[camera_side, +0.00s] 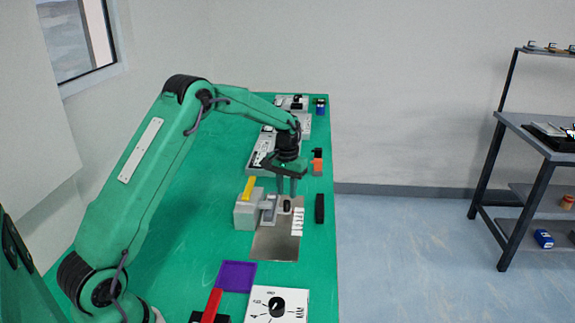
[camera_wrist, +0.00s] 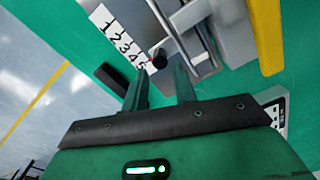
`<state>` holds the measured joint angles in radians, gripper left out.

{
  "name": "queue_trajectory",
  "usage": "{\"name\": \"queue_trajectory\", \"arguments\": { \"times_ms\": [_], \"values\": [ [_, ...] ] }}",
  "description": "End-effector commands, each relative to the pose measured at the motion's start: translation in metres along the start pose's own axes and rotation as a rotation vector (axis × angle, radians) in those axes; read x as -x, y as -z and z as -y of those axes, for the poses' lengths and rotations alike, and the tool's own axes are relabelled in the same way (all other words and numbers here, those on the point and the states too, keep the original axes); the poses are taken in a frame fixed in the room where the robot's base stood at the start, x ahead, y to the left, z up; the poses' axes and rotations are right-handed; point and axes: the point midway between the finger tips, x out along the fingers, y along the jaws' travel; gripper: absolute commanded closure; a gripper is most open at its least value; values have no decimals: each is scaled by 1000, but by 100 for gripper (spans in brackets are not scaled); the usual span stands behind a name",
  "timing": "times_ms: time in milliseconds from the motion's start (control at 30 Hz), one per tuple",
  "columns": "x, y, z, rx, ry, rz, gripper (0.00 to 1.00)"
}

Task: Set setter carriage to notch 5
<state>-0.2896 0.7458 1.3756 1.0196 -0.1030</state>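The setter stands on a metal plate (camera_side: 272,246), with a white number strip (camera_side: 298,222) along one side. The carriage's black knob (camera_side: 287,206) is below my gripper (camera_side: 287,190) in the side view. In the wrist view the number strip (camera_wrist: 118,38) reads 1 to 5, and the black knob (camera_wrist: 159,58) is by the 5 end. A small red mark shows beside the knob near the 5. My gripper (camera_wrist: 163,74) has its two fingers apart, with the knob just beyond and between their tips. I cannot tell whether a finger touches the knob.
A grey block (camera_side: 247,213) with a yellow lever (camera_side: 249,188) stands left of the setter. A black bar (camera_side: 319,208) lies to its right. A purple tray (camera_side: 238,276) and a white dial panel (camera_side: 278,307) are in front. Green table is clear at left.

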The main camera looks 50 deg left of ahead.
Motion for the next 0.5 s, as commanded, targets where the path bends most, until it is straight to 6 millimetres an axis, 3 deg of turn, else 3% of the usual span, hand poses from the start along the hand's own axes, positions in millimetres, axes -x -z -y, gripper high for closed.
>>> {"name": "queue_trajectory", "arguments": {
  "times_ms": [200, 500],
  "values": [
    [22, 1, 0, 0, 0, -3, 72],
    [27, 0, 0, 0, 0, -1, 72]
  ]
}}
